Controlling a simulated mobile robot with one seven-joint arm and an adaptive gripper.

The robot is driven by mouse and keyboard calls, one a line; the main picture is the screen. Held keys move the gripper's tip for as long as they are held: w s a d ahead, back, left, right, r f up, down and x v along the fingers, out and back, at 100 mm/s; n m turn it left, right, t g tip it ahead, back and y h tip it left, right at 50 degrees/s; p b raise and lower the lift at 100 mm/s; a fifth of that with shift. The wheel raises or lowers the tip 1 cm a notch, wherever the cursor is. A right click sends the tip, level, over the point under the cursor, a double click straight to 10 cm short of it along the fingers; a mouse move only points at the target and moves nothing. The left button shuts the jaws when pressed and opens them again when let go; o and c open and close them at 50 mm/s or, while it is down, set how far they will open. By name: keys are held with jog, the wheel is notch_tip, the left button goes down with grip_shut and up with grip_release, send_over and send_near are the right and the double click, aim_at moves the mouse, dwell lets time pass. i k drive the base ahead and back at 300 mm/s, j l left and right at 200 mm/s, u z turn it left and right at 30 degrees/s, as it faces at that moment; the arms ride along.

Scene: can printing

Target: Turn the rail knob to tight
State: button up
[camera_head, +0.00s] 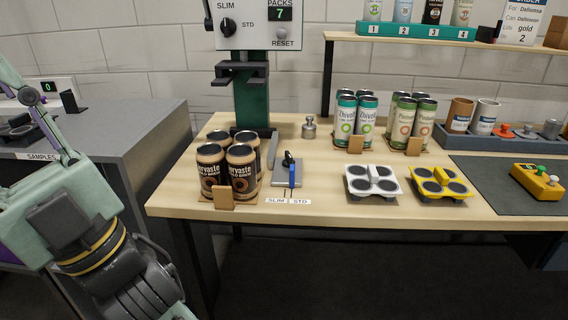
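A rail fixture (287,176) lies on the wooden table, near the SLIM and STD labels at the front edge. A small black knob (288,158) stands on it, with a blue pointer or handle (292,176) reaching toward the front. The knob's tight and loose marks are too small to read. My gripper (150,288) is dark grey and hangs low at the left, in front of the table and well apart from the knob. Its fingertips are not clear, so I cannot tell whether it is open or shut.
Dark brown cans (242,172) stand on the table left of the rail. A press (252,85) rises behind. A white can carrier (373,184) and a yellow one (440,186) lie to the right. A grey bench (120,145) stands at the left.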

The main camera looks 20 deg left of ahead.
aim_at(289, 160)
jog(key=i+u, duration=0.2)
jog(key=u, duration=0.15)
jog(key=i+u, duration=0.2)
jog(key=u, duration=0.15)
jog(key=i+u, duration=0.2)
jog(key=u, duration=0.15)
